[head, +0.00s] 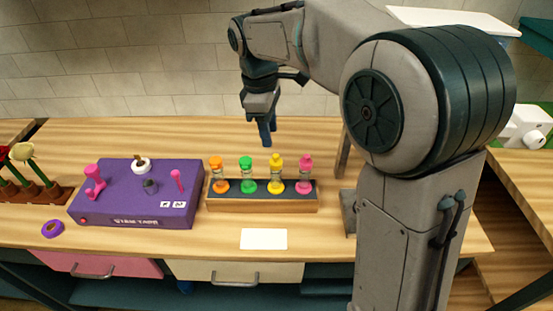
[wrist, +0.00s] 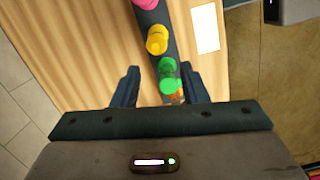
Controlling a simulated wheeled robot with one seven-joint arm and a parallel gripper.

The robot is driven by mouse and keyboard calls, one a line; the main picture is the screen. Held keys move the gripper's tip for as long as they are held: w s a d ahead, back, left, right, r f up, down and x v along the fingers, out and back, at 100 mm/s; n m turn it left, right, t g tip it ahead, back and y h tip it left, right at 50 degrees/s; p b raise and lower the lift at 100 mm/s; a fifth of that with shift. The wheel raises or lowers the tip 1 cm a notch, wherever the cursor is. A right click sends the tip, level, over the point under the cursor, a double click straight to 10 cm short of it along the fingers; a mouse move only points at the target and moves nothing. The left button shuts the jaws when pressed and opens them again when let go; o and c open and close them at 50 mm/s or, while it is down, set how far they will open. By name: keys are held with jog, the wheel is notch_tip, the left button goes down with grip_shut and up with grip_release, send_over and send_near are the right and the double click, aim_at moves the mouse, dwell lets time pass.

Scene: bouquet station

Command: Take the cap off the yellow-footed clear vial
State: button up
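The yellow-footed clear vial (head: 276,175) stands upright in the dark-topped wooden rack (head: 262,207), third from the left, with its yellow cap (head: 276,159) on. In the wrist view the yellow cap (wrist: 157,40) shows from above, beyond the fingertips. My gripper (head: 266,138) is raised above and behind the rack. The wrist view shows its two fingers (wrist: 162,74) apart, with the green cap (wrist: 168,76) seen between them from above. The gripper holds nothing visible.
Vials with orange (head: 216,161), green (head: 246,161) and pink caps (head: 305,161) share the rack. A purple stem tape box (head: 135,205) stands left of it, with flowers (head: 25,170) farther left. A white card (head: 264,239) lies in front. The wall is behind.

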aim_at(276, 155)
jog(key=f, duration=0.3)
jog(key=d+f+p, duration=0.1)
jog(key=f, duration=0.3)
jog(key=shift+w+d+f, duration=0.1)
jog(key=shift+d, duration=0.1)
grip_shut()
